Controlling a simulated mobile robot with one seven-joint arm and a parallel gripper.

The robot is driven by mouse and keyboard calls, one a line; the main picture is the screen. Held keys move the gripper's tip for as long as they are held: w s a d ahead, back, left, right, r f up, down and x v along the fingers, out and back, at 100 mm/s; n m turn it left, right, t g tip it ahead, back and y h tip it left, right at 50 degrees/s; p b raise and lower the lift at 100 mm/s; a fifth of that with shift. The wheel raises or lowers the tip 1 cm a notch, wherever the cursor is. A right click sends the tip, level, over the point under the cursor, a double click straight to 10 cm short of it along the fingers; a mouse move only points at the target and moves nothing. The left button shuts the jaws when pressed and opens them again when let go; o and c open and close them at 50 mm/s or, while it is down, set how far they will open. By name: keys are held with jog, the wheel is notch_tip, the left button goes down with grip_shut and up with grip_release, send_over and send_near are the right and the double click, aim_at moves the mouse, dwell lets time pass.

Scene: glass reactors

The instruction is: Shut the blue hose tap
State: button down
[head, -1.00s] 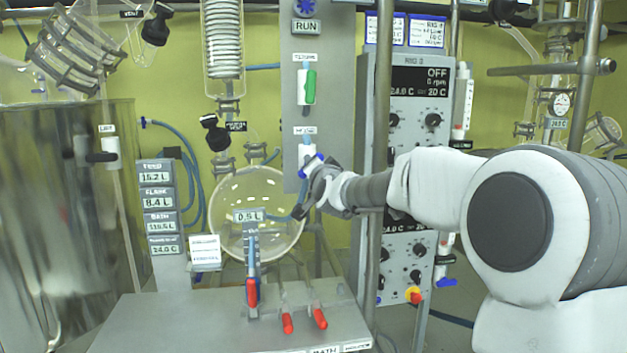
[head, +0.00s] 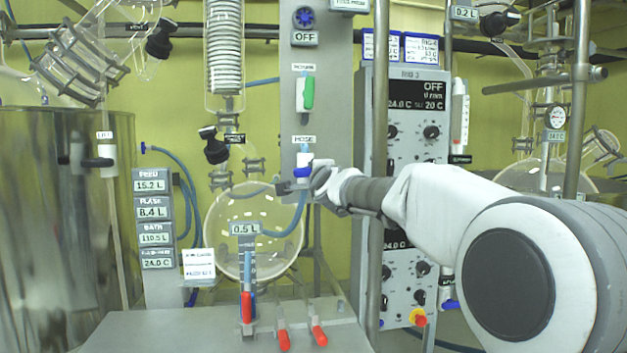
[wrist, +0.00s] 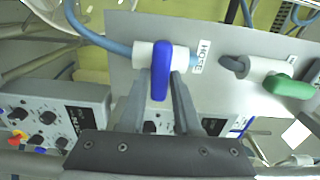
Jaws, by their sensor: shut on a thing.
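The blue hose tap (head: 303,172) is on the grey upright panel under a HOSE label, with a white body and a blue lever. In the wrist view the blue lever (wrist: 161,72) stands crosswise to the white body and the blue hose line. My gripper (wrist: 160,80) has one finger on each side of the lever and is shut on it. In the head view my gripper (head: 305,183) is at the tap, and its fingers partly hide the lever. The blue hose (head: 294,222) runs down from the tap towards the round flask.
A green-handled tap (head: 308,92) sits above on the same panel (head: 303,60), its lever along its line. A metal post (head: 380,150) stands close to my arm. Red-handled levers (head: 283,340) are on the low box in front.

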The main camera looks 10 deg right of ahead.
jog(key=shift+r, duration=0.1)
dwell(0.5)
jog(key=c, duration=0.7)
grip_release()
jog(key=shift+s, duration=0.2)
